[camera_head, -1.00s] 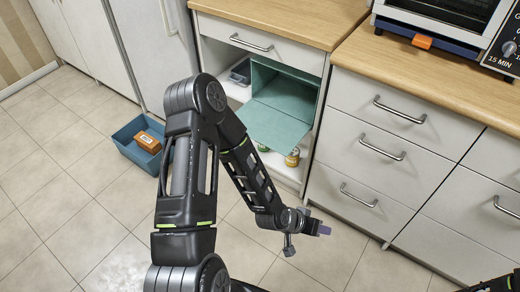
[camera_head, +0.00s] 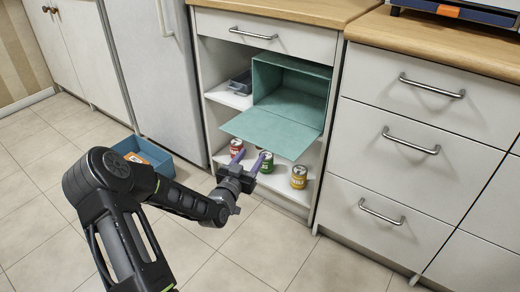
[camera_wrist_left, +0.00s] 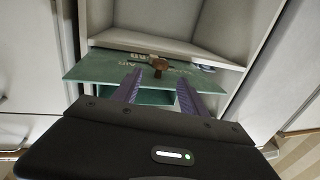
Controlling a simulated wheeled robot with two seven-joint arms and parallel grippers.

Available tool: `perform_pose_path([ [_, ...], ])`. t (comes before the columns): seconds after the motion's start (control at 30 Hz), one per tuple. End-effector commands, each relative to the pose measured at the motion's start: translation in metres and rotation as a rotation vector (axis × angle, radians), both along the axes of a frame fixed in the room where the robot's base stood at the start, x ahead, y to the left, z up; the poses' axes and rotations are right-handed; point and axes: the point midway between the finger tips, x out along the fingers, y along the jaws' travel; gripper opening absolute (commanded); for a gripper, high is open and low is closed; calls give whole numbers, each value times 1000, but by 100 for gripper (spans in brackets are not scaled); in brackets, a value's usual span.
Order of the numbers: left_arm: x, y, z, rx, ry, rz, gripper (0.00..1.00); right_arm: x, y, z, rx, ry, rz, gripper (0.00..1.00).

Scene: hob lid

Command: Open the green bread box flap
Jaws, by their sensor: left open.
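The green bread box (camera_head: 300,82) sits on the upper shelf of an open cabinet. Its flap (camera_head: 270,132) is folded out from the box's lower front edge, roughly level, and I see into the box. In the left wrist view the flap (camera_wrist_left: 95,68) shows its lettered face with a brown knob (camera_wrist_left: 160,64). My left gripper (camera_head: 252,160) is open and empty, just below the flap's front edge. In the left wrist view its purple fingers (camera_wrist_left: 160,90) point toward the flap, one to each side of the knob; contact cannot be told. My right gripper is out of view.
Red (camera_head: 236,148), green (camera_head: 266,162) and yellow (camera_head: 299,177) cans stand on the lower shelf, close to the gripper. A dark tray (camera_head: 240,84) sits left of the box. A blue bin (camera_head: 180,166) stands on the floor. Drawers (camera_head: 385,150) flank the right.

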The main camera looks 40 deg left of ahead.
Motion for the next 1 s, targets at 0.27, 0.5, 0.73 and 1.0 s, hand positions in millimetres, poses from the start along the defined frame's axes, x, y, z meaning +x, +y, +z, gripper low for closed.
perform_pose_path([
  [0.27,7,1,-2,-2,1,-1,50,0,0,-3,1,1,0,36],
  [0.5,39,9,-4,-3,-1,-1,50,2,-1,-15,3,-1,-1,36],
  [0.73,69,16,-3,-3,1,0,50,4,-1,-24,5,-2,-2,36],
  [1.0,76,17,-1,-5,3,-1,50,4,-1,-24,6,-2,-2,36],
])
